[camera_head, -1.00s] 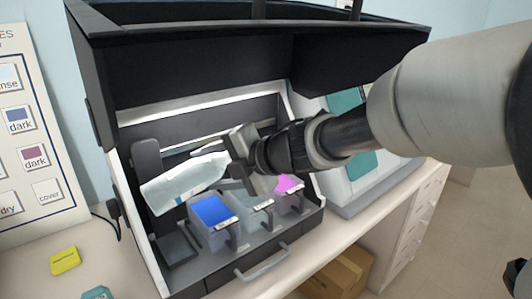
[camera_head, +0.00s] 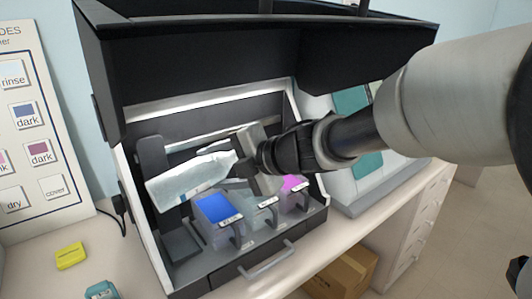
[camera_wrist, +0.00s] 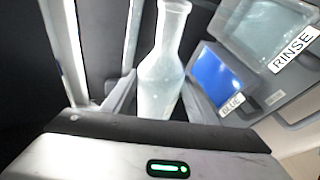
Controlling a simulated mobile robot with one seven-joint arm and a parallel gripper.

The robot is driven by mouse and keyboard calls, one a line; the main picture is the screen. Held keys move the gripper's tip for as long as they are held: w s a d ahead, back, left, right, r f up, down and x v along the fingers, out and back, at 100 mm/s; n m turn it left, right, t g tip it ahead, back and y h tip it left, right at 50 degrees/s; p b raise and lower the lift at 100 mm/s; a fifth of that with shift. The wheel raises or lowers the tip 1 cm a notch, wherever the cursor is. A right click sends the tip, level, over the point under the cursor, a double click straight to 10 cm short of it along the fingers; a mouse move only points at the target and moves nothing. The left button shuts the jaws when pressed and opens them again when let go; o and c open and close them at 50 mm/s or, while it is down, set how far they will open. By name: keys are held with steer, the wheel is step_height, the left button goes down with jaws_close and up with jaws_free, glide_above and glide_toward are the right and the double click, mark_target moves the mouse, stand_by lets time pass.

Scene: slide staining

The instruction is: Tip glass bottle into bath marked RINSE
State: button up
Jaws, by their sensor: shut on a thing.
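The translucent whitish glass bottle (camera_head: 190,181) is tilted well over, nearly on its side, above the left part of the staining station. My gripper (camera_head: 246,158) is shut on it, at its right end in the head view. In the wrist view the bottle (camera_wrist: 160,85) stands between my fingers, its neck toward the top edge. The bath marked RINSE (camera_wrist: 262,32) shows at the upper right of the wrist view, with its label readable. In the head view it is the middle, clear bath (camera_head: 262,207), below my gripper. No stream of liquid is visible.
A blue bath labelled BLUE (camera_head: 217,208) stands left of the rinse bath, and a pink bath (camera_head: 293,184) stands right. A dark hood (camera_head: 190,65) overhangs them. A yellow block (camera_head: 70,255) and a teal item (camera_head: 101,290) lie on the bench at left.

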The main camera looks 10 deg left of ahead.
steer(key=shift+f+y, duration=0.3)
steer(key=shift+f+m+b, duration=0.3)
steer(key=shift+f+b, duration=0.15)
steer(key=shift+b, duration=0.1)
stand_by(0.6)
steer(key=shift+w+f+g+b, duration=0.1)
steer(key=shift+f+g+b, duration=0.2)
steer(key=shift+f+b, duration=1.2)
steer(key=shift+f+m, duration=0.3)
steer(key=shift+f, duration=0.25)
steer(key=shift+d+r+y+p, duration=0.1)
steer(key=shift+r+y+p, duration=0.15)
steer(key=shift+y+p, duration=0.1)
steer(key=shift+w, duration=0.1)
stand_by(0.5)
